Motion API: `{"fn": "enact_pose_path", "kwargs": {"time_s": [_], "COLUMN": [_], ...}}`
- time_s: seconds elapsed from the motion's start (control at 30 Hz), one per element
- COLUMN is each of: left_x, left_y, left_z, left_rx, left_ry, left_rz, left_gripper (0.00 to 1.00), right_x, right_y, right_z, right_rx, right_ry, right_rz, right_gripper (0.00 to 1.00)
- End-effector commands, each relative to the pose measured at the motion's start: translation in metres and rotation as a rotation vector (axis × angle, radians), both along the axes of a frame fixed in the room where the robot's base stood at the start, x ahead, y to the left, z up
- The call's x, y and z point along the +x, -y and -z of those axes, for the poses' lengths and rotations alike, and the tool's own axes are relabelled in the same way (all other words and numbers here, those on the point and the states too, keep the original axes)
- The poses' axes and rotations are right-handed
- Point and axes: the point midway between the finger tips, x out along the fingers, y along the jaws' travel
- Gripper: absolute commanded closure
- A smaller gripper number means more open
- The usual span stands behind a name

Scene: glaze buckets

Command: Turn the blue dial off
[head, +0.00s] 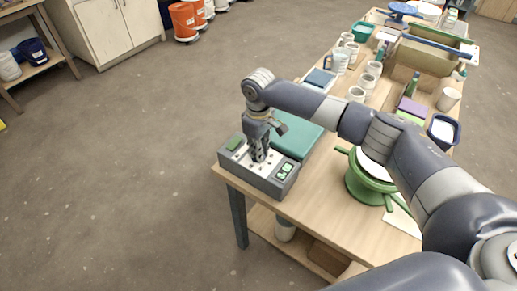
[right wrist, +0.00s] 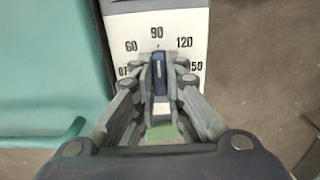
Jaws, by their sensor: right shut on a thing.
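The blue dial (right wrist: 159,70) sits on the pale face of a grey control box (head: 275,185), at the near left corner of the wooden table. In the right wrist view it stands between my right fingertips, its long grip and white mark upright toward the 90. Numbers 60, 90, 120 and 150 ring it, with lettering at the left partly hidden by a finger. My right gripper (head: 259,153) points down over the box and is shut on the dial. The fingers hide the dial in the head view. My left gripper is not in view.
A teal board (head: 300,135) lies right beside the box. White cups (head: 357,94) and a dark blue tub (head: 443,130) are farther back.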

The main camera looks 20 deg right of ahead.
Motion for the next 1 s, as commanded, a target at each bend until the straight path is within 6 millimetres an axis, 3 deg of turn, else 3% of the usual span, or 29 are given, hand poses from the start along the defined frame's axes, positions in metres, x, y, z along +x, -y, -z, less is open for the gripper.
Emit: {"fn": "enact_pose_path", "kwargs": {"time_s": [0.47, 1.0], "left_x": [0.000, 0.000], "left_y": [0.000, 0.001], "left_z": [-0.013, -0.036], "left_rx": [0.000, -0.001], "left_ry": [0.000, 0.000], "left_rz": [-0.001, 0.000], "left_gripper": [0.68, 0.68], "right_x": [0.000, 0.000], "right_y": [-0.001, -0.001], "right_z": [-0.003, -0.002], "right_rx": [0.002, 0.004], "right_ry": [-0.001, 0.001], "right_rz": [-0.137, -0.629], "right_gripper": [1.00, 1.00]}}
